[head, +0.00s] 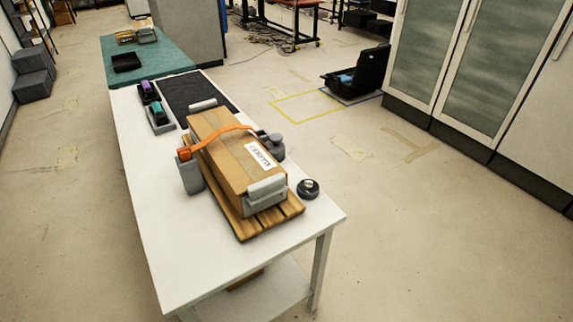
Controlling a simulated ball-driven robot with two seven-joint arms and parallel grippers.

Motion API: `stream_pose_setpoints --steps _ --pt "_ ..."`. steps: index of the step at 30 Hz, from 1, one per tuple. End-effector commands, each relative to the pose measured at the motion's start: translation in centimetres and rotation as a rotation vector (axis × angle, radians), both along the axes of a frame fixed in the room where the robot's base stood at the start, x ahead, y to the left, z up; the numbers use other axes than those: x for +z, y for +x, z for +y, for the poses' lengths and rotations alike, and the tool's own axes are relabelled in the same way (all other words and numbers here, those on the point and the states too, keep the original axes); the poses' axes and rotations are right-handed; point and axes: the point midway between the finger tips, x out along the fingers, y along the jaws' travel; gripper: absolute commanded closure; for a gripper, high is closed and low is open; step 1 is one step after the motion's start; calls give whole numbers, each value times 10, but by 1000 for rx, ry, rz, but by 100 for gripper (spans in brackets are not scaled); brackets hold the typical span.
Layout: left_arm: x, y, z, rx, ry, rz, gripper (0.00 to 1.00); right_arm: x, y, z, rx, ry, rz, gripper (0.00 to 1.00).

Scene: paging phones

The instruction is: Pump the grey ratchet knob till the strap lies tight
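A brown cardboard box (228,160) with a white label (261,155) sits on a slatted wooden pallet (245,228) on the white table. An orange strap (222,134) crosses the box top in a curve and looks bowed rather than flat. Its left end meets an orange piece (184,154) at a grey block (191,178) beside the box. A dark grey rounded part (272,146), seemingly the ratchet knob, sits at the strap's right end, partly hidden behind the box. Neither of my grippers is in view.
A black round object (308,189) lies on the white table (170,250) right of the pallet. Two small holders with purple (147,87) and green (158,112) items and a black mat (195,95) are farther back. A green table (150,62) adjoins. Open floor surrounds the table's near end.

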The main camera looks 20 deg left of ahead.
Motion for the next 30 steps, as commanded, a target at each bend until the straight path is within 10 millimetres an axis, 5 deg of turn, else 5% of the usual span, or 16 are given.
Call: stream_pose_setpoints --steps 8,13,30 --pt "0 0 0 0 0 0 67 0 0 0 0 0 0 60" --pt "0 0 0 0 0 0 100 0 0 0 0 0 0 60" --pt "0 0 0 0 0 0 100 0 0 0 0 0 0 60"
